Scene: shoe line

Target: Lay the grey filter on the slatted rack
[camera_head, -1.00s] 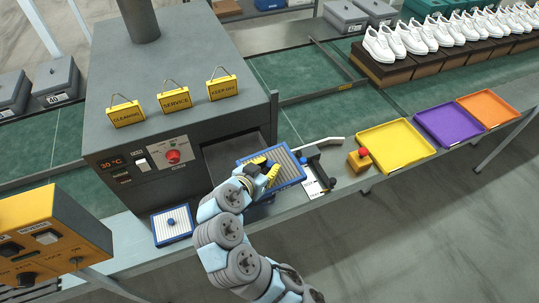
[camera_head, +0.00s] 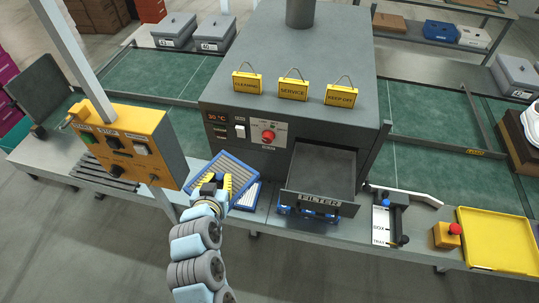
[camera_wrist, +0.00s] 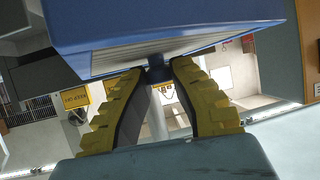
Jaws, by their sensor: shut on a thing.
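My gripper (camera_head: 214,186) is shut on the grey filter (camera_head: 232,171), a blue-framed panel with greyish pleats, holding it tilted above the bench left of the drawer. In the wrist view the yellow fingers (camera_wrist: 158,74) pinch a small blue knob under the filter, whose blue frame (camera_wrist: 190,35) fills the top. The slatted rack (camera_head: 98,178) is a set of dark slats on the bench at the left, beyond the yellow control box. No object shows on its visible part; the box hides some of it. A white, blue-edged filter (camera_head: 248,197) lies on the bench, partly behind the held filter.
The yellow control box (camera_head: 132,142) and its post (camera_head: 75,50) stand between my gripper and the rack. The machine's FILTER drawer (camera_head: 320,185) is open at the right. A lever fixture (camera_head: 388,218) and yellow tray (camera_head: 497,240) lie further right.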

